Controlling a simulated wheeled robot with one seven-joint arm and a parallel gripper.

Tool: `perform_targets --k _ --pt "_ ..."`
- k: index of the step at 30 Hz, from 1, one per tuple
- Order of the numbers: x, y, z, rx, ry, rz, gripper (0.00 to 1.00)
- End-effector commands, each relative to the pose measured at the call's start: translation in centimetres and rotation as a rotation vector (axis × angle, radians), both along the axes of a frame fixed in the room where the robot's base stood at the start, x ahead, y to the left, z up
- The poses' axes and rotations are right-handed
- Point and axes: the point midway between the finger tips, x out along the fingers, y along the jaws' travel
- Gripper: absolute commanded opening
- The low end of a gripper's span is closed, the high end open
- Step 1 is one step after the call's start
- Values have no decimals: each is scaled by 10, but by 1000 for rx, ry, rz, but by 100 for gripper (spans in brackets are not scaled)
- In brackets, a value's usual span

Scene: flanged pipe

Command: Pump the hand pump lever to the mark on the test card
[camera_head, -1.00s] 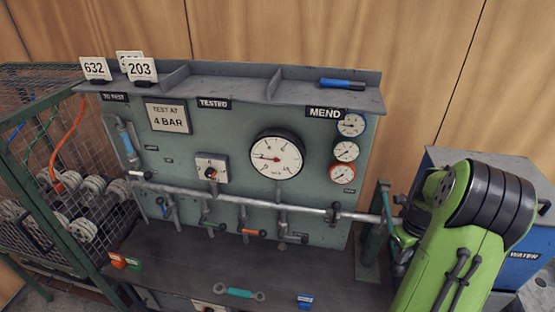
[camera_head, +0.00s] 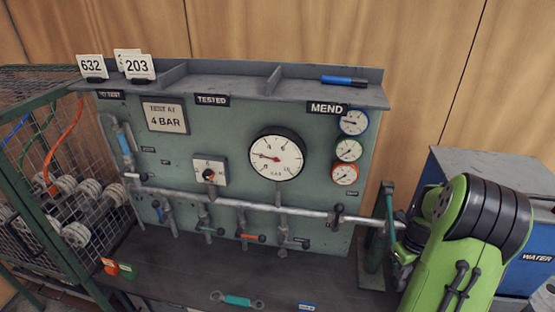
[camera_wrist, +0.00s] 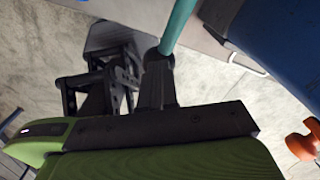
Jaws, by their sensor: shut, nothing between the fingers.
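The test card (camera_head: 165,117) reads "TEST AT 4 BAR" at the upper left of the panel. The large round gauge (camera_head: 277,156) right of it has its needle pointing left and slightly up, below the 4. A dark green upright (camera_head: 375,235), seemingly part of the hand pump, stands at the bench's right end, partly behind my arm. In the wrist view a teal rod (camera_wrist: 181,22), which looks like the pump lever, runs down into a dark part close to my gripper (camera_wrist: 112,62). My gripper is shut and empty; whether it touches the rod is unclear. The head view hides the fingers.
A horizontal pipe (camera_head: 235,203) with small valves crosses the panel. A wire cage (camera_head: 50,190) stands left, a blue water box (camera_head: 530,235) right. A teal-handled spanner (camera_head: 237,300) lies on the bench (camera_head: 190,270). In the wrist view an orange knob (camera_wrist: 302,146) sits lower right.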

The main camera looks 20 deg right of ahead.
Motion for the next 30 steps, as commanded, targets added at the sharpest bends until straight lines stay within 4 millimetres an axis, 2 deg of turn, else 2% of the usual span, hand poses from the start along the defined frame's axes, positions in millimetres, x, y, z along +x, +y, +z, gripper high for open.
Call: perform_targets --k 3,15,17,30 --pt "-2 1 -11 4 5 -2 0" --pt "-2 1 -31 5 7 -3 0" --pt "-2 1 -25 4 6 -3 0" --pt "-1 0 57 1 2 -1 0"
